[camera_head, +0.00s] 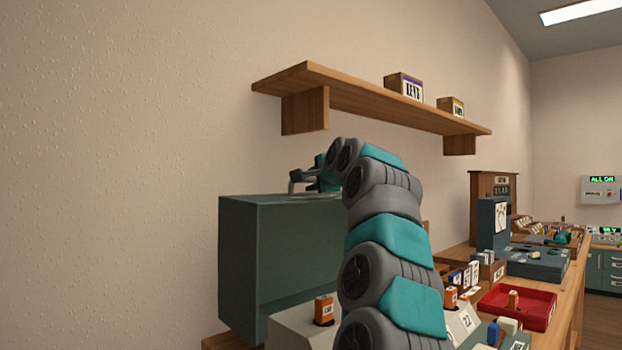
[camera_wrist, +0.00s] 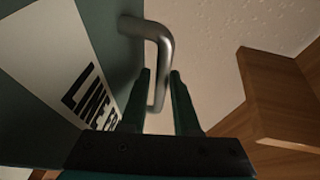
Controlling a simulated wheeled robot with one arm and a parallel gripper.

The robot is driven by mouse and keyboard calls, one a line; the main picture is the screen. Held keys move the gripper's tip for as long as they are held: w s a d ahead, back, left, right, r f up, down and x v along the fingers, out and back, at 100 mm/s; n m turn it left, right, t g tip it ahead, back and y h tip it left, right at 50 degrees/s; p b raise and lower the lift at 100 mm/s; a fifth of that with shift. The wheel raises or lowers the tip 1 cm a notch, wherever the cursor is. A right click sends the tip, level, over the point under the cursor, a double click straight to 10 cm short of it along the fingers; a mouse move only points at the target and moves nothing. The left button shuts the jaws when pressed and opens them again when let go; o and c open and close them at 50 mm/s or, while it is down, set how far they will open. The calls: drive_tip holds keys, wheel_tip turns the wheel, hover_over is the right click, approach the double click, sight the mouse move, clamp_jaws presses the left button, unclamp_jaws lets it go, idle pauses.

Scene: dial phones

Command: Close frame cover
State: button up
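A dark green box-like panel (camera_head: 275,250) stands against the wall in the head view; I take it to be the frame cover or the frame itself. In the wrist view a green panel (camera_wrist: 105,30) has a white label (camera_wrist: 55,65) reading "LINE FR", with the rest hidden. A grey metal bar handle (camera_wrist: 160,45) is fixed to this panel. My gripper (camera_wrist: 161,73) has its two fingers apart, one on each side of the handle. I cannot tell whether they press on it. In the head view my gripper (camera_head: 315,183) is at the panel's top, small and partly hidden by my arm.
A wooden shelf (camera_head: 365,98) with two small boxes hangs on the wall above my arm. Its wood also shows at right in the wrist view (camera_wrist: 270,95). A bench at right holds a red tray (camera_head: 532,300), orange-topped parts and a blue-grey stand (camera_head: 485,225).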

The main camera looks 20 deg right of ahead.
drive_tip(key=shift+c, duration=0.3)
clamp_jaws()
idle(1.1)
